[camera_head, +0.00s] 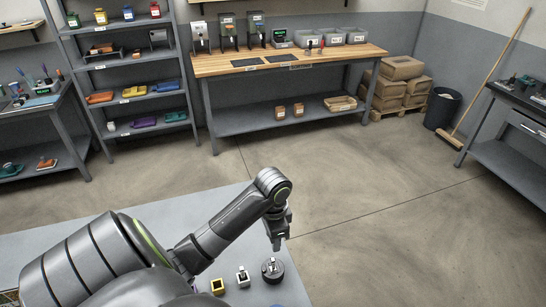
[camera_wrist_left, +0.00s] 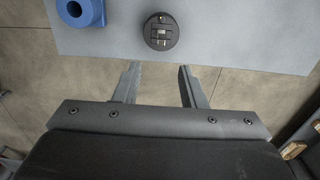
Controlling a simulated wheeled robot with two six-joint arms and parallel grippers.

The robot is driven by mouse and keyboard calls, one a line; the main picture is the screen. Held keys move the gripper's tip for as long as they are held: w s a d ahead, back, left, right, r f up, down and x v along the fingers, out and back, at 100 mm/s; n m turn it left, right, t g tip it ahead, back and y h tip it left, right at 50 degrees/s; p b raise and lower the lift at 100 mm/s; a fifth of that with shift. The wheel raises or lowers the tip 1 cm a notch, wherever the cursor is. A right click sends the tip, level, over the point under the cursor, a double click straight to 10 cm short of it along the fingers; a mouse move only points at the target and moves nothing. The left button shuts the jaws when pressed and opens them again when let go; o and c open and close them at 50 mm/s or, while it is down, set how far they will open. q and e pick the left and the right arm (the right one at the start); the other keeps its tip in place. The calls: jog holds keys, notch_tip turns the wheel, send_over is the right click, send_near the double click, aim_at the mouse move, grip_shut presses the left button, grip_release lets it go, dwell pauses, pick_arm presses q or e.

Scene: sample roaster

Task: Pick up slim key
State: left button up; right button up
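My left gripper (camera_head: 278,240) hangs fingers-down near the edge of the grey table in the head view. In the left wrist view my left gripper (camera_wrist_left: 158,68) is open, with its two fingers apart and nothing between them. A round black holder (camera_head: 272,272) stands on the table just below the gripper in the head view. It also shows in the left wrist view (camera_wrist_left: 161,31), ahead of the fingertips, with a small pale and brassy piece on top. I cannot tell whether that piece is the slim key. My right gripper is not in view.
A yellow block (camera_head: 217,286) and a white piece (camera_head: 242,277) stand left of the holder. A blue ring-like object (camera_wrist_left: 80,12) lies on the grey table (camera_wrist_left: 225,35) in the left wrist view. A shelf rack (camera_head: 143,87) and wooden-topped bench (camera_head: 225,64) stand farther away.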

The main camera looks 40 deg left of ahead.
aim_at(273, 260)
pick_arm(q)
notch_tip(273, 260, down, 8)
jog(key=b, duration=0.5)
jog(key=shift+r, duration=0.2)
jog(key=shift+w+a+f, duration=0.1)
jog(key=shift+f, duration=0.25)
notch_tip(273, 260, down, 4)
jog(key=shift+r+p, duration=0.1)
jog(key=shift+p, duration=0.2)
jog(key=shift+f, duration=0.65)
grip_shut()
